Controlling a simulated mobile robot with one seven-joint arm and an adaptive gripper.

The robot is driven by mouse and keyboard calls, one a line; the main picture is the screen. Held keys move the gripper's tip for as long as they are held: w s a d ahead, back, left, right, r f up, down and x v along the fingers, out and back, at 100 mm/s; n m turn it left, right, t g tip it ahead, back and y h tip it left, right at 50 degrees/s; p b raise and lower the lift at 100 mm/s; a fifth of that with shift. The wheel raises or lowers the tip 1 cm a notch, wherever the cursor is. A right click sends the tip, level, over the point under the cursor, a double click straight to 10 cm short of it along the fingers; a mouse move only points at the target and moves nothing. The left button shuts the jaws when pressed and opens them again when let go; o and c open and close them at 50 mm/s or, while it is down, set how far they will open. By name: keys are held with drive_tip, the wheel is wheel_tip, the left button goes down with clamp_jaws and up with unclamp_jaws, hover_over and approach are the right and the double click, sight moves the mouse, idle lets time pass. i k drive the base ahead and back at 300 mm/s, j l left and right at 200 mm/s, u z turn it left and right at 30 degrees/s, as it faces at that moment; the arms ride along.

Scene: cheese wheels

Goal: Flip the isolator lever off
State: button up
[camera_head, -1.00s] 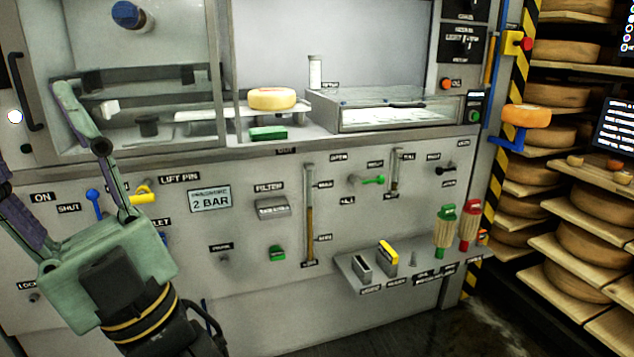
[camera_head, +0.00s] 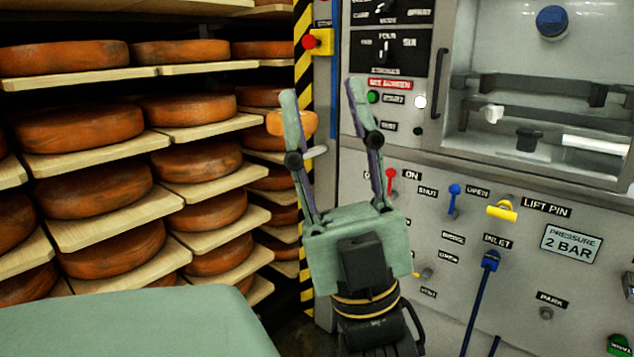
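A red-knobbed lever (camera_head: 391,180) stands upright on the grey machine panel beside an ON label (camera_head: 412,175). It looks like the isolator lever, though no label I can read names it so. My gripper (camera_head: 322,92) is open and empty, its two long fingers pointing up in front of the machine's left edge. The red lever shows just right of my gripper's right finger. I cannot tell how far it is in depth. The panel left of the lever is partly hidden behind the fingers.
A blue lever (camera_head: 454,192) and a yellow handle (camera_head: 502,211) sit to the right on the panel. A red button on a yellow box (camera_head: 318,42) is at the machine's upper left edge. Shelves of cheese wheels (camera_head: 90,187) fill the left.

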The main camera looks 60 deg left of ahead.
sight(390, 172)
drive_tip(key=u, duration=1.4)
drive_tip(key=i, duration=0.8)
